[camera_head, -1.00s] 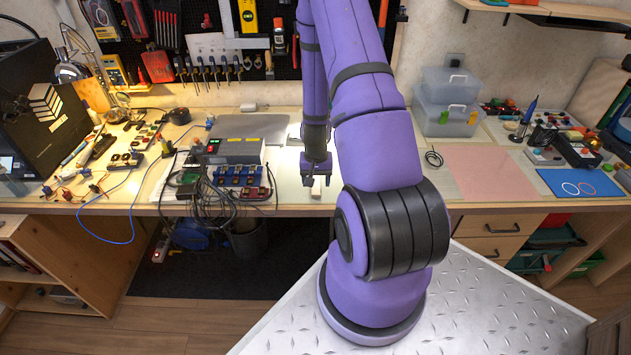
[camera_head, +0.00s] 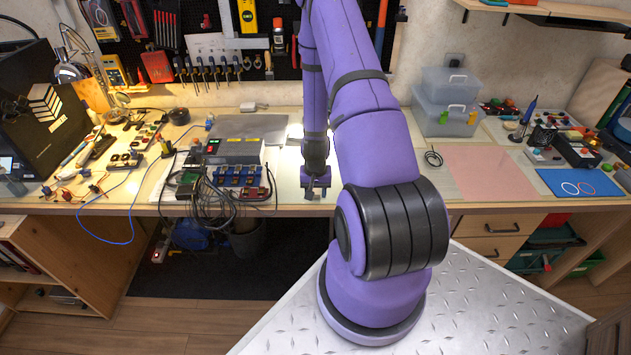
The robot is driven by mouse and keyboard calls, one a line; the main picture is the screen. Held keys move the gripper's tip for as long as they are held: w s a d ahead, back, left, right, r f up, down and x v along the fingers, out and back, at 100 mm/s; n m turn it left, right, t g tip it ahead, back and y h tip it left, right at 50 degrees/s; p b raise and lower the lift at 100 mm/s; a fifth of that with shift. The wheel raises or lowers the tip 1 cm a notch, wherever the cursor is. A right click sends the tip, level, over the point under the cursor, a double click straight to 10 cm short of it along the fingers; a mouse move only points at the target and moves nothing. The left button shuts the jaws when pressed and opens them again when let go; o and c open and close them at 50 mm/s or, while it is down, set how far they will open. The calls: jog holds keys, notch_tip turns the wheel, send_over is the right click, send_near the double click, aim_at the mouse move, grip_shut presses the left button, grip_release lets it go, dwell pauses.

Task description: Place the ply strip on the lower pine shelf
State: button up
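My gripper (camera_head: 316,193) points down at the front part of the workbench, right of the box of dark and blue parts. Its fingertips are close to the bench top near the front edge. The fingers are small in this view, and I cannot tell whether they are apart or closed on something. I cannot make out the ply strip clearly; it may be hidden at or behind the gripper. A pine shelf (camera_head: 575,13) is on the wall at the top right, partly cut off by the frame, far right of and above my gripper.
The workbench holds a box with cables (camera_head: 235,150) left of my gripper. Clear stacked bins (camera_head: 448,108), a pink mat (camera_head: 490,172) and a blue mat (camera_head: 580,184) lie to the right. A tool pegboard (camera_head: 200,45) stands behind.

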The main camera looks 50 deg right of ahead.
jog(key=c, duration=0.7)
jog(key=shift+o, duration=0.2)
